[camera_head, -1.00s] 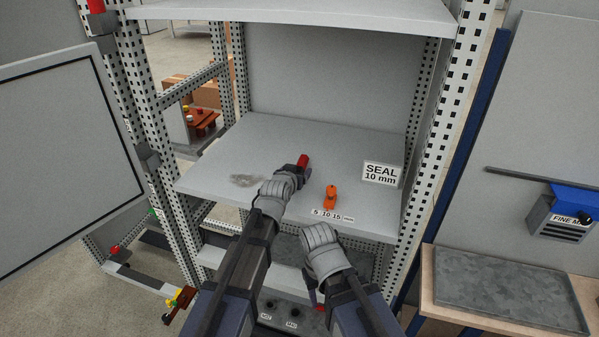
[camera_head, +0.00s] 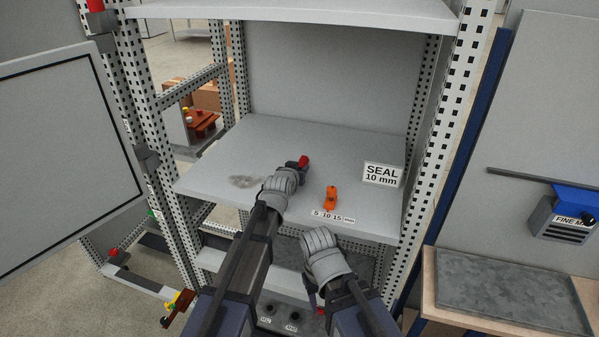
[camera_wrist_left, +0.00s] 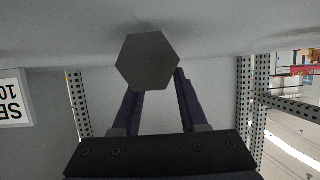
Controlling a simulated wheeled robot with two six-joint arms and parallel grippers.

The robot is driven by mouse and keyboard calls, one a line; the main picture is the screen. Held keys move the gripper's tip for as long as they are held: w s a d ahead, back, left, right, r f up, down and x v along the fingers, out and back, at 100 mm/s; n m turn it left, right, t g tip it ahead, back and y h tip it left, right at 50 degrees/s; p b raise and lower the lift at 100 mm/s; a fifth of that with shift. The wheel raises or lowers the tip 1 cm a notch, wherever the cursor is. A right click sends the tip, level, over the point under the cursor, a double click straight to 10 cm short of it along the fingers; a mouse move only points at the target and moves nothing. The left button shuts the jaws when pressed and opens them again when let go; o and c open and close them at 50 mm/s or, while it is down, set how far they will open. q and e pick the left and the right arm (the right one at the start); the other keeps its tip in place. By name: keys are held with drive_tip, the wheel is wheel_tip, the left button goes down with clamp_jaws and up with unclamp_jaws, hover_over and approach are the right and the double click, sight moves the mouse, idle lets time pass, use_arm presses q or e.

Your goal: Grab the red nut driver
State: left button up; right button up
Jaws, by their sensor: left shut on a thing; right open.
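The red nut driver (camera_head: 303,160) is at the tip of my left gripper (camera_head: 299,165), over the grey shelf. Only a short red part shows in the head view; the rest is hidden by the gripper. In the left wrist view, a dark grey hexagonal end (camera_wrist_left: 147,62) sits between the two fingers of my left gripper (camera_wrist_left: 157,88), which is shut on the driver. The picture there is upside down, with the shelf close by. I cannot tell whether the driver touches the shelf. My right gripper (camera_head: 314,294) is low in front of the shelf, mostly hidden by its wrist, open.
An orange tool (camera_head: 330,198) stands on the shelf (camera_head: 260,135) behind a "5 10 15 mm" label. A "SEAL 10 mm" sign (camera_head: 382,175) stands at the right. Perforated posts (camera_head: 440,130) flank the shelf, and another shelf (camera_head: 300,12) is above. The shelf's back is clear.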

use_arm(q)
clamp_jaws()
drive_tip(key=shift+r, duration=0.1)
wheel_tip(320, 180, up, 10)
drive_tip(key=p, duration=1)
